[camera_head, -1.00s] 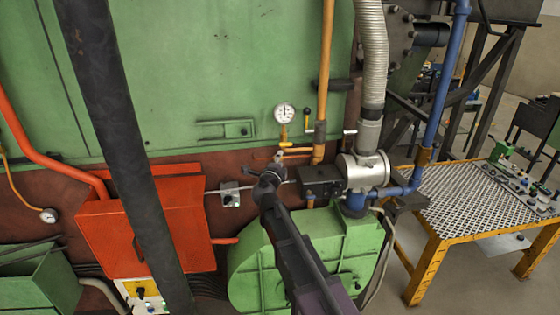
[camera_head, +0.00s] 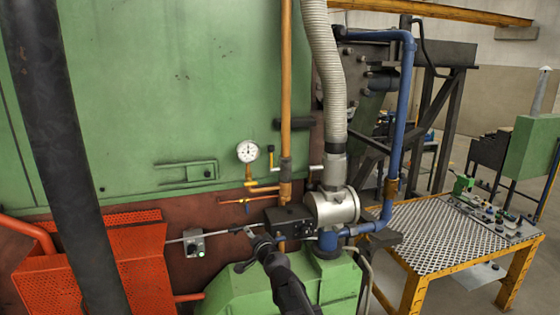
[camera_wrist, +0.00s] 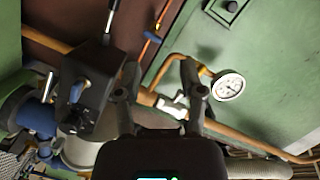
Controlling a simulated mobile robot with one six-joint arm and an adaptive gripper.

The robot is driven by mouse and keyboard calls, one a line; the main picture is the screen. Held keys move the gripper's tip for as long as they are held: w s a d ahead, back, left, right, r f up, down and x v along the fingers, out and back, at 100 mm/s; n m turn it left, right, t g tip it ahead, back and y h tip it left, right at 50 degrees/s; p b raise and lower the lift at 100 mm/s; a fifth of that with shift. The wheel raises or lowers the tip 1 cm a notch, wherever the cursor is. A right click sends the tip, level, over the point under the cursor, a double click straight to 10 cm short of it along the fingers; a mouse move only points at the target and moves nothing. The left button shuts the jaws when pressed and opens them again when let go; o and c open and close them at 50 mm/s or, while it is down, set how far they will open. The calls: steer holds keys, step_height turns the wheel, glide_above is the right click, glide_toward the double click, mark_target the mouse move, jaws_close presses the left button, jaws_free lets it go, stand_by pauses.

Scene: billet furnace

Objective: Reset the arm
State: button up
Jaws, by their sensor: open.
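My gripper (camera_head: 249,247) is at the end of my dark arm, low in the middle of the head view, in front of the green blower housing (camera_head: 325,285) and beneath the gas piping. In the wrist view my gripper (camera_wrist: 160,92) has its two fingers apart, with nothing held between them. Beyond them show a dark valve box (camera_wrist: 92,92), a brass-coloured pipe (camera_wrist: 260,142) and a round white gauge (camera_wrist: 228,86). I cannot tell how far the fingers are from the pipe.
The gauge (camera_head: 248,152) and upright orange pipe (camera_head: 286,90) stand against the green furnace wall (camera_head: 150,90). A grey hose (camera_head: 326,70) and blue pipe (camera_head: 405,110) rise to the right. A red box (camera_head: 150,270) is at left.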

steer(key=s+d+f+n+g+b, duration=0.2)
steer(key=s+d+f, duration=0.1)
steer(key=f, duration=0.3)
steer(key=s+d+f+n+g+b, duration=0.2)
steer(key=s+f+g+b, duration=0.1)
steer(key=f, duration=0.3)
steer(key=s+d+f+n+g+h+b, duration=0.2)
steer(key=s+d+f+g+h+b, duration=0.5)
steer(key=s+d+f, duration=1.2)
steer(key=d+f+g+b, duration=0.1)
steer(key=d+g+b, duration=0.1)
steer(key=g, duration=0.1)
steer(key=shift+s+d+h, duration=0.15)
steer(key=shift+s+h, duration=0.15)
steer(key=shift+s, duration=0.05)
